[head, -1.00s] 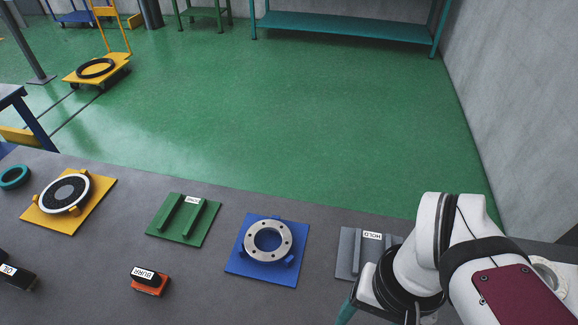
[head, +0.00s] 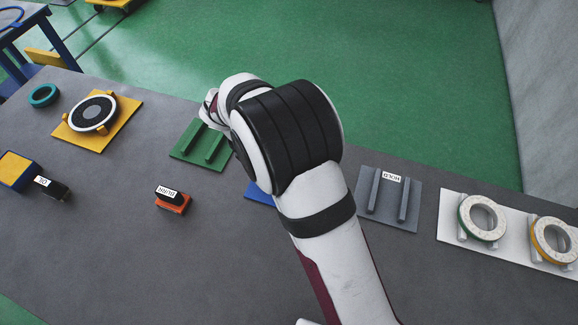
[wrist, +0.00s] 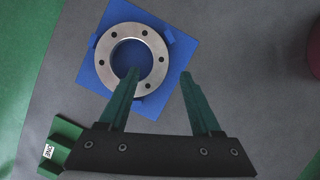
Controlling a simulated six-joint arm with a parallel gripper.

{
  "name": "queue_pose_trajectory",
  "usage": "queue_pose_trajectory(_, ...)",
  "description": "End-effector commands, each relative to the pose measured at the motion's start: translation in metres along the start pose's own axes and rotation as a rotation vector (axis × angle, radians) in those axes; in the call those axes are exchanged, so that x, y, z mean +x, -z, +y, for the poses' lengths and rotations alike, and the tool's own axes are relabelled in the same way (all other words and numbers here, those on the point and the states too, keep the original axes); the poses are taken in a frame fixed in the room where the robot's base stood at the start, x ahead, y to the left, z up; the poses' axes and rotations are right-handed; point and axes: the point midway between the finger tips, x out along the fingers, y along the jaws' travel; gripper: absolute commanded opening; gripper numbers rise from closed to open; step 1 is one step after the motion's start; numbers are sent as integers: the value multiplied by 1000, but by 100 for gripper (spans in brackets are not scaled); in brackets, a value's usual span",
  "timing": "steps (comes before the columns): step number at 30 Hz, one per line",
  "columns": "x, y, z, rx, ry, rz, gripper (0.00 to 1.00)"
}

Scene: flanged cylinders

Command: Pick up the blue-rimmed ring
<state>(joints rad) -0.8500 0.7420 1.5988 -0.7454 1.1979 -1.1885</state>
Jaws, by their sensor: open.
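No ring with a clearly blue rim shows. A grey metal ring (wrist: 104,64) with bolt holes lies on a blue plate (wrist: 90,76) in the wrist view. My gripper (wrist: 158,77) is open and empty, with green fingers. Its left fingertip overlaps the ring's central hole, and its right fingertip is beyond the outer edge; the height gap is unclear. In the head view my arm hides the gripper, the metal ring and most of the blue plate (head: 260,191). A green-rimmed ring (head: 494,235) and an orange-rimmed ring (head: 566,263) sit on a white board at right.
A green cradle (head: 186,154) stands left of the blue plate, and a grey HOLD cradle (head: 372,208) stands right. A yellow plate (head: 72,135) bears a round black-and-white part. An orange BURR block (head: 172,205) lies in front. Bare bench lies at the front left.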

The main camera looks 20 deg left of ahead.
Motion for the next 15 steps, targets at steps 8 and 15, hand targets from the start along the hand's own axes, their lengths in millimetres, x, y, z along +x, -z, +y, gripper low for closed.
queue_pose_trajectory(8,48,3,0,0,1,1,65)
queue_pose_trajectory(15,50,3,0,2,0,2,63)
